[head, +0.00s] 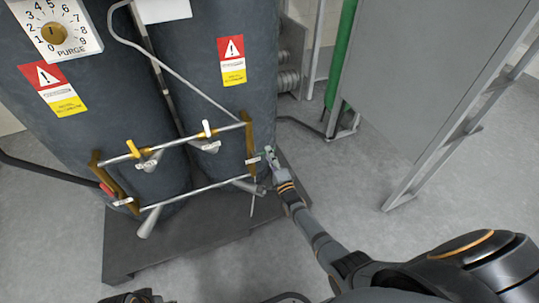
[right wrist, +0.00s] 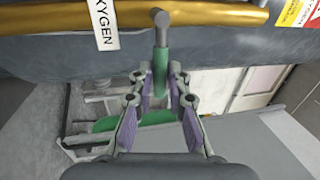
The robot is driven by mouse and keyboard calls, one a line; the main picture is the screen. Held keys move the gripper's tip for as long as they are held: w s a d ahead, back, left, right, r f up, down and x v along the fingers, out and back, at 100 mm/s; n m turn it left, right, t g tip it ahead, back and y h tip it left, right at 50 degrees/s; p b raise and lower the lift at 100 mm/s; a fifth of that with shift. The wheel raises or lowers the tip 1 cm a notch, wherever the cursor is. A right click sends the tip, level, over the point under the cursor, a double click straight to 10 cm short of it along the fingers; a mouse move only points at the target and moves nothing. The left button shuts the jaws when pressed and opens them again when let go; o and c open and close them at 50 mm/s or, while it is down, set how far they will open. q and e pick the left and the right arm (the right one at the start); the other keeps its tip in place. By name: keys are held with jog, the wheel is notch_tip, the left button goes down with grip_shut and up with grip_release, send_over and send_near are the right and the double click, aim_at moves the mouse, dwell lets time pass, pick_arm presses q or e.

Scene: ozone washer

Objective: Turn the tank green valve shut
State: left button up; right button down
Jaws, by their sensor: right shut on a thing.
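The green valve (right wrist: 160,64) has a green handle on a grey stem. In the head view my right gripper (head: 272,160) is at the right end of the tank piping, by the lower right of the dark tank (head: 225,100). Only a small bit of the green handle shows there, the rest hidden by the fingers. A dark part at the bottom edge may be my left gripper; its jaws cannot be made out.
A brass pipe (head: 249,150) with a white OXYGEN tag (right wrist: 104,24) runs close to my right gripper. Silver pipes with yellow and white handles cross the tank fronts. A dark base plate (head: 190,235) lies below. A grey cabinet (head: 420,70) stands right; the floor between is clear.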

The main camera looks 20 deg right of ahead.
jog(key=shift+f, duration=0.15)
dwell(0.3)
jog(key=c, duration=1.3)
grip_release()
jog(key=shift+s, duration=0.15)
jog(key=s+f, duration=0.2)
jog(key=s, duration=0.9)
jog(key=shift+s+d, duration=0.2)
jog(key=shift+s, duration=0.1)
jog(key=shift+f, duration=0.2)
